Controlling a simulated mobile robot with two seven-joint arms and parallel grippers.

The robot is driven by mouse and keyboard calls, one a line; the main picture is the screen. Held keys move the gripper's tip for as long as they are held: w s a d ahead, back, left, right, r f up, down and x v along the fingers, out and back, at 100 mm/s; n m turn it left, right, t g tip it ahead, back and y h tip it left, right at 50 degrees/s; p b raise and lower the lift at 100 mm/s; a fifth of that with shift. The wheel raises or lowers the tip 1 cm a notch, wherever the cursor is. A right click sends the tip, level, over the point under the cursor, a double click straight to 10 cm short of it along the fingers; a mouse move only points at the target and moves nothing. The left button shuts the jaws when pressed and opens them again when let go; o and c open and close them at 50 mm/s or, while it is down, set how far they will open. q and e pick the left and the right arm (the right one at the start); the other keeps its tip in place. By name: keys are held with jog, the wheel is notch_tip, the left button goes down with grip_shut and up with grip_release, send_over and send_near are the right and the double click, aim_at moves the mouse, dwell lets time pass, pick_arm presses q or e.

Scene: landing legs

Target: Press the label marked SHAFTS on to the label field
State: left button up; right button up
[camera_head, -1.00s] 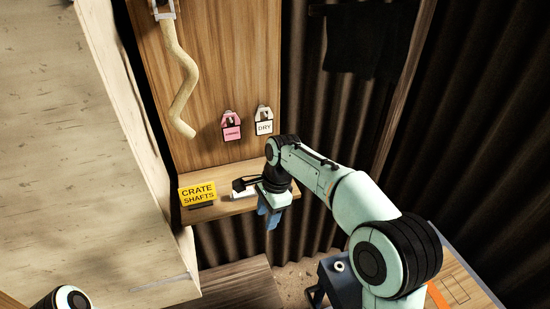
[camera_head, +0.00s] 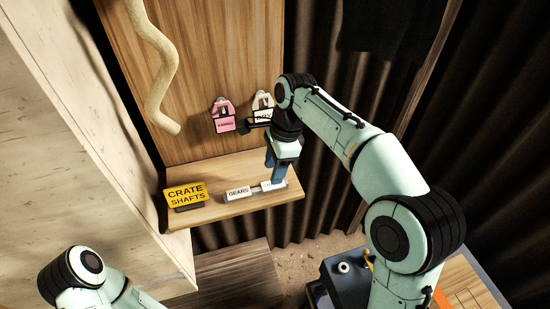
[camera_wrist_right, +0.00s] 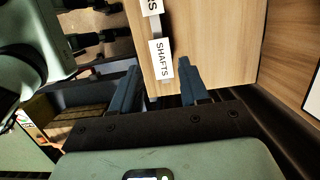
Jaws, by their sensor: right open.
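The white label marked SHAFTS (camera_wrist_right: 162,60) lies on the wooden shelf in the right wrist view, between and just beyond my right fingertips (camera_wrist_right: 158,70). In the head view, my right gripper (camera_head: 276,178) points down at the shelf and partly hides this label (camera_head: 272,186). The right jaws are open, with nothing held. A white label marked GEARS (camera_head: 238,193) lies to its left, end to end with it; its edge also shows in the wrist view (camera_wrist_right: 152,6). I cannot make out a label field. My left gripper is out of view.
A yellow sign reading CRATE SHAFTS (camera_head: 186,195) stands at the left of the shelf (camera_head: 215,171). Pink (camera_head: 223,117) and white (camera_head: 263,108) tags hang on the panel behind. A pale wall (camera_head: 60,150) borders the left. A blue-grey bench (camera_head: 335,272) is lower right.

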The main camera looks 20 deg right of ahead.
notch_tip(320, 180, down, 3)
jog(key=shift+r+b, duration=0.15)
jog(key=shift+b, duration=0.35)
jog(key=shift+s+f, duration=0.15)
jog(key=shift+f, duration=0.45)
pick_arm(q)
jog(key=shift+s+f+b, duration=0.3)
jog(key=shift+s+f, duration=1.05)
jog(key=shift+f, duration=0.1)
pick_arm(e)
jog(key=shift+w+f, duration=0.25)
jog(key=shift+f, duration=0.35)
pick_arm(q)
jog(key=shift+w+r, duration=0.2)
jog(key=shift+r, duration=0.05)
pick_arm(e)
jog(key=c, duration=0.8)
jog(key=shift+o, duration=0.2)
pick_arm(q)
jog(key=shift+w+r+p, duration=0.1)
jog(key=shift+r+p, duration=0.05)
jog(key=shift+p, duration=0.15)
pick_arm(e)
jog(key=shift+r, duration=0.3)
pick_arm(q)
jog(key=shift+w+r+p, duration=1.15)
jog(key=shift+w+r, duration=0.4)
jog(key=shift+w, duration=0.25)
pick_arm(e)
jog(key=shift+r, duration=2.25)
